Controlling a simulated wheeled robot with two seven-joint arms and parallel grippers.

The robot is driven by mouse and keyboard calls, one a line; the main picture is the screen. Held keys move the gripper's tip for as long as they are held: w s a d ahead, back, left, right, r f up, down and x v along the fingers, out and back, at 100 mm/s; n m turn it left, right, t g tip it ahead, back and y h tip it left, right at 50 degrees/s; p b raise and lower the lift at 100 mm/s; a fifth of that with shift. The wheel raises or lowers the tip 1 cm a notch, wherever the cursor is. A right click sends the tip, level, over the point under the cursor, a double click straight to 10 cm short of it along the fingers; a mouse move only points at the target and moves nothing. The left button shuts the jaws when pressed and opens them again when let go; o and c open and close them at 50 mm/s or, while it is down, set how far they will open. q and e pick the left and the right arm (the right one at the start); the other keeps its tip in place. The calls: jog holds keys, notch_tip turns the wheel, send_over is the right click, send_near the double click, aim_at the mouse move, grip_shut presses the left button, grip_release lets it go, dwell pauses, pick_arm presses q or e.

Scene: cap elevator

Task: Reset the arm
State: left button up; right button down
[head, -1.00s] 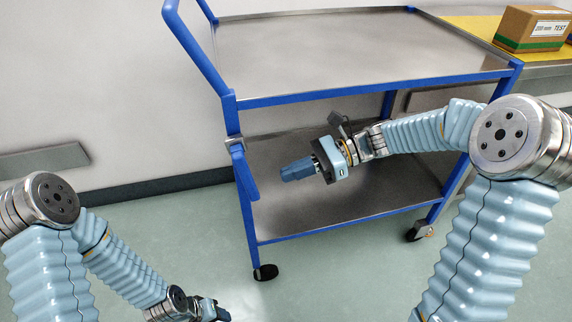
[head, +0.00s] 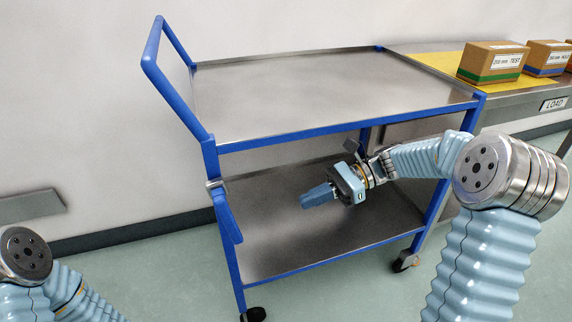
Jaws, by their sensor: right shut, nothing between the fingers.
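My right gripper (head: 318,196) has blue fingers and is shut, with nothing seen between them. It shows in front of the trolley, against the lower shelf in the picture, pointing left. My right arm comes in from the right edge and bends at a large metal joint. My left arm shows only at the lower left corner, and its gripper is out of the frame. The blue-framed trolley (head: 330,131) has a bare metal top and a lower shelf (head: 275,240) with no load in sight. I cannot tell how far the gripper is from the shelf.
A bench with a yellow mat (head: 440,62) stands behind right. On it are a cardboard box with a green stripe (head: 495,62), one with a blue stripe (head: 546,58) and part of another. A LOAD label (head: 554,104) marks its edge.

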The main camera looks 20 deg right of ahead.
jog(key=s+a+f+n+h, duration=0.2)
jog(key=f, duration=0.7)
jog(key=s+a+f+n+g+h, duration=0.1)
jog(key=s+f+h, duration=0.15)
jog(key=f, duration=0.55)
jog(key=s+a+f+n+h, duration=0.2)
jog(key=f+h, duration=0.1)
jog(key=f, duration=0.6)
jog(key=s+a+f+n+t+h+p, duration=0.1)
jog(key=s+a+f+n+t+h, duration=0.1)
jog(key=s+f+n, duration=0.6)
notch_tip(320, 180, down, 3)
jog(key=a+n+h, duration=0.1)
jog(key=a+n, duration=0.1)
jog(key=shift+s+a+n, duration=0.25)
jog(key=shift+s+n, duration=0.1)
jog(key=shift+n, duration=0.05)
jog(key=shift+f, duration=0.1)
